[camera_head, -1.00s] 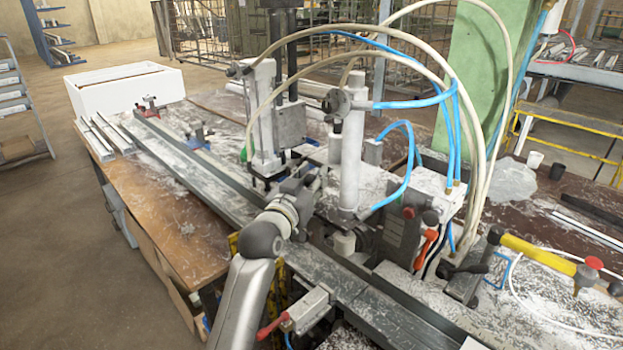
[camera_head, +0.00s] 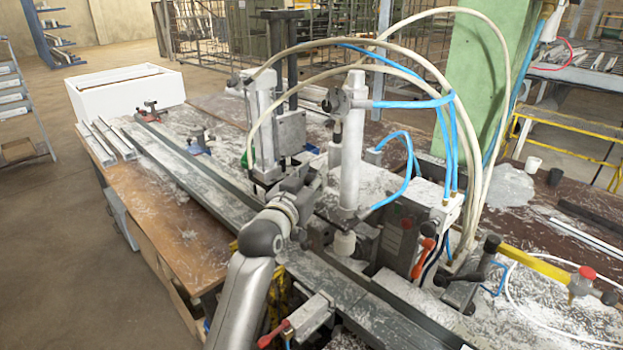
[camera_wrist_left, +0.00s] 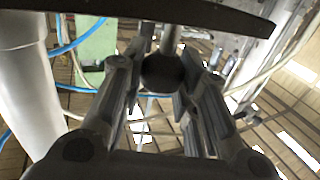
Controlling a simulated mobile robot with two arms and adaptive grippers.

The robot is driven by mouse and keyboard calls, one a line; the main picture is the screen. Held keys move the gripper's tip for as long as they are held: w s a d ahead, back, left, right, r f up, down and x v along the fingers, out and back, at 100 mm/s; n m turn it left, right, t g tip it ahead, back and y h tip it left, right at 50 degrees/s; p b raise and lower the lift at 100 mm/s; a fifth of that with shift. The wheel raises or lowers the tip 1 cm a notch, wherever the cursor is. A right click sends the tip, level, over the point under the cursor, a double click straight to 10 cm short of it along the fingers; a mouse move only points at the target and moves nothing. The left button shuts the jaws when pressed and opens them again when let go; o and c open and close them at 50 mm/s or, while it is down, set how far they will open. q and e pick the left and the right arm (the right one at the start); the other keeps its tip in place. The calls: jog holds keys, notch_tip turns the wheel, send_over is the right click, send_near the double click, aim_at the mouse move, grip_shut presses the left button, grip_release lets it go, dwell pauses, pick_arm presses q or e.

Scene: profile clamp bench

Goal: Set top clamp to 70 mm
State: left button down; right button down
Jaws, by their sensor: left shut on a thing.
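The top clamp (camera_head: 353,145) is an upright silver cylinder with blue and cream hoses, standing over the bench profile. A pale round foot (camera_head: 344,243) is under it. My left gripper (camera_head: 312,187) is beside the cylinder, to its left, at the end of my arm. In the left wrist view, my left gripper (camera_wrist_left: 165,95) has its two fingers on either side of a dark round knob (camera_wrist_left: 164,73) on a short rod and is shut on it. The head view does not show this contact clearly. No scale reading can be made out. My right gripper is not in view.
A second upright cylinder (camera_head: 264,125) stands close behind my gripper. Hoses (camera_head: 440,65) arch over the clamps. A long metal rail (camera_head: 190,165) runs along the bench. A red-handled clamp (camera_head: 275,334) is in front, and a yellow-handled tool (camera_head: 540,264) lies at right.

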pick_arm(q)
jog(key=c, duration=1.4)
grip_release()
jog(key=shift+r, duration=0.5)
jog(key=shift+o, duration=1.2)
jog(key=shift+f, duration=0.2)
jog(key=shift+f, duration=0.1)
jog(key=v, duration=1.2)
